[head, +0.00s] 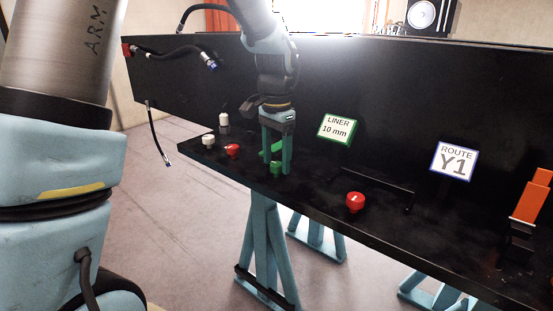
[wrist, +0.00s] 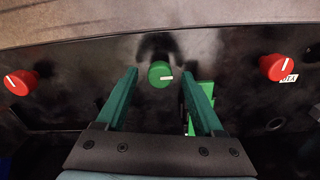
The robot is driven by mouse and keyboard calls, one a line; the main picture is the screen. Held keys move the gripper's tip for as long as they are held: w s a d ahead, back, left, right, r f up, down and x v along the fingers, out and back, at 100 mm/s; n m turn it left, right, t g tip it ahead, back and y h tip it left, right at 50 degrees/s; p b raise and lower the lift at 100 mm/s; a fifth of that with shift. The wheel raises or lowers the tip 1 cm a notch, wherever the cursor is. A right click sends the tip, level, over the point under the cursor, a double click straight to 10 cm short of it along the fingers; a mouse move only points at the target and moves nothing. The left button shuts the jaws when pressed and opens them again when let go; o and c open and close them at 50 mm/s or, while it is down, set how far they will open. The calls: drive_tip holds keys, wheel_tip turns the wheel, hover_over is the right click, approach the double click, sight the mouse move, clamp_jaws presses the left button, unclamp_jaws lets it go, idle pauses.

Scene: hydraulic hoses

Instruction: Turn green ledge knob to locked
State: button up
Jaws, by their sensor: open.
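The green ledge knob (head: 275,168) sits on the black ledge (head: 320,197) in the head view. In the wrist view my gripper (wrist: 158,85) is open, the knob lying between and slightly beyond the fingertips with gaps on both sides. A bright green part (wrist: 203,97) shows behind the right finger; the finger partly hides it.
Red knobs stand to the left (head: 232,150) and right (head: 355,202) of the green one. White knobs (head: 208,140) are farther left. A black bar handle (head: 380,183) and an orange-handled part (head: 531,203) are to the right. Signs read LINER 10 mm (head: 337,129) and ROUTE Y1 (head: 453,161).

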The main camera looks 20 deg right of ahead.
sight(276, 163)
wheel_tip(276, 163, up, 10)
drive_tip(key=b, duration=0.2)
drive_tip(key=shift+r, duration=0.25)
drive_tip(key=w+a+f+n, duration=0.1)
drive_tip(key=a+f+n, duration=0.25)
drive_tip(key=a, duration=0.45)
drive_tip(key=w+a+f+n, duration=0.1)
drive_tip(key=a+f+n, duration=0.2)
drive_tip(key=a+f, duration=0.35)
drive_tip(key=s+a+f+n, duration=0.3)
drive_tip(key=a, duration=0.4)
drive_tip(key=s+a+f+n+t, duration=0.1)
drive_tip(key=s+a+f+n, duration=0.2)
drive_tip(key=a, duration=0.5)
drive_tip(key=shift+a+t, duration=0.2)
drive_tip(key=shift+t, duration=0.1)
drive_tip(key=shift+n, duration=0.25)
